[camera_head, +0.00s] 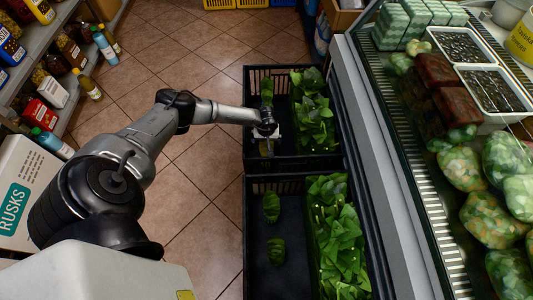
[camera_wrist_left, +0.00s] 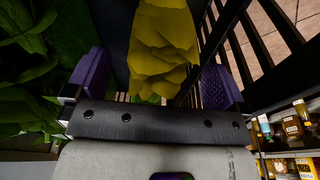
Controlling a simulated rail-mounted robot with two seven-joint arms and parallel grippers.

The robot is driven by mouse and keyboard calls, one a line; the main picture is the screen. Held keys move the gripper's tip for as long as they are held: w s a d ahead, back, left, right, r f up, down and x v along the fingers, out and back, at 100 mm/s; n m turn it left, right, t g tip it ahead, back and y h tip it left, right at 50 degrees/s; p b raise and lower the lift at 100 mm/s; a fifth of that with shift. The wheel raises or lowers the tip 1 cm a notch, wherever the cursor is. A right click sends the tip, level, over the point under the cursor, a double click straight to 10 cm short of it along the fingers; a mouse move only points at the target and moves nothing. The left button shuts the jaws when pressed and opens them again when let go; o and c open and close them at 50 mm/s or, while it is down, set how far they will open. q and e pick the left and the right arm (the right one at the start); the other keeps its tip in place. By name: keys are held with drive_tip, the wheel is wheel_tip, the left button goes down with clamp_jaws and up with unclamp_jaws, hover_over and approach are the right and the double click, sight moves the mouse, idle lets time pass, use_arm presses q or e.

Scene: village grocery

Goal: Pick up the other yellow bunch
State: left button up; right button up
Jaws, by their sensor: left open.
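My left gripper (camera_head: 266,134) is over the left part of the far black crate (camera_head: 292,162) in the head view. A yellow bunch (camera_wrist_left: 165,40) of leaves shows large in the left wrist view, between the two purple fingers of my left gripper (camera_wrist_left: 155,82). The fingers are apart, with gaps beside the bunch. In the head view, only a little of the yellow bunch (camera_head: 266,148) shows below the gripper, which hides the rest. My right gripper is in neither view.
One green bunch (camera_head: 267,91) lies farther back in the same crate, beside a heap of leafy greens (camera_head: 313,110). The near crate (camera_head: 249,240) holds two green bunches (camera_head: 271,207) and more greens (camera_head: 337,235). A display counter (camera_head: 385,150) stands right; shelves stand left.

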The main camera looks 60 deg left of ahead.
use_arm(q)
drive_tip(key=c, duration=1.5)
